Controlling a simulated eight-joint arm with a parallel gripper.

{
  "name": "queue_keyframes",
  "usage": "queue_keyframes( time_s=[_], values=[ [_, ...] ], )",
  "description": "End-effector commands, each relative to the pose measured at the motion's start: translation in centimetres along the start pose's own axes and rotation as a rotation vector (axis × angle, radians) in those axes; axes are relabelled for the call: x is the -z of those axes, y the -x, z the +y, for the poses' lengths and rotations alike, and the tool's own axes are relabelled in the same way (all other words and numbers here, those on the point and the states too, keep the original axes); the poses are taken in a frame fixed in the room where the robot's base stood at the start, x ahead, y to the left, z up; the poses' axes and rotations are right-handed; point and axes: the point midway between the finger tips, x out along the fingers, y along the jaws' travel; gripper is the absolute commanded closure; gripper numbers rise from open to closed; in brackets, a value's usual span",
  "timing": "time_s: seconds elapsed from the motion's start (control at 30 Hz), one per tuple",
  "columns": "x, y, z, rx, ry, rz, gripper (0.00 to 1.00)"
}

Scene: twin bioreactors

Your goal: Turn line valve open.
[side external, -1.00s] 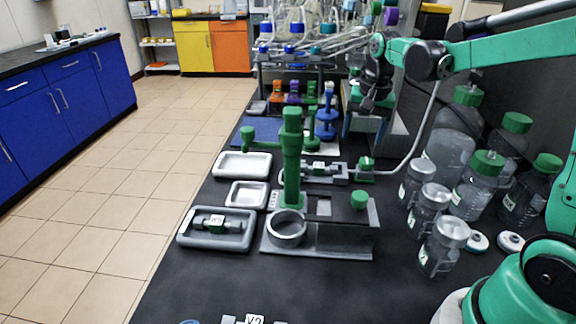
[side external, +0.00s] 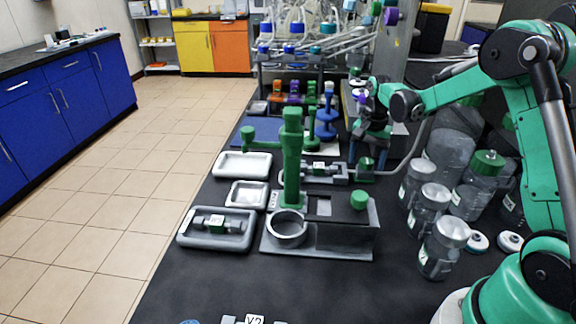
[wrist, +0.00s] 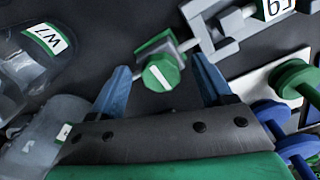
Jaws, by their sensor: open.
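The line valve is a small green knob (wrist: 160,73) with a white stripe on its face, at the end of a grey fitting in a bracket (wrist: 225,30). In the side external view the green valve body (side external: 366,163) sits at the right end of the bracketed line behind the green post. My gripper (wrist: 163,80) is open, with its two blue fingers apart on either side of the knob in the wrist view. No contact shows. In the side external view my gripper (side external: 373,143) hangs just above the valve; its fingertips are hard to make out.
Clear bottles (side external: 453,150) stand close to the right of the valve. A tall green post (side external: 292,160) rises from a grey stand (side external: 330,240) in front. A blue spool-shaped piece (side external: 326,120) stands behind left. White trays (side external: 243,165) lie to the left.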

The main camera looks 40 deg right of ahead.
Motion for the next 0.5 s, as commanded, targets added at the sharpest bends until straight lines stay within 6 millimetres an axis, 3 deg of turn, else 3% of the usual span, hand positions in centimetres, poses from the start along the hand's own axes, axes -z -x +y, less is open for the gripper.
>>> queue_keyframes(
  time_s=[0.07, 0.33, 0.5],
  values=[
    [0.00, 0.02, 0.00, 0.000, 0.000, 0.000, 0.27],
    [0.00, 0.04, 0.00, 0.000, 0.000, 0.000, 1.00],
    [0.00, 0.05, 0.00, 0.000, 0.005, 0.000, 1.00]
  ],
)
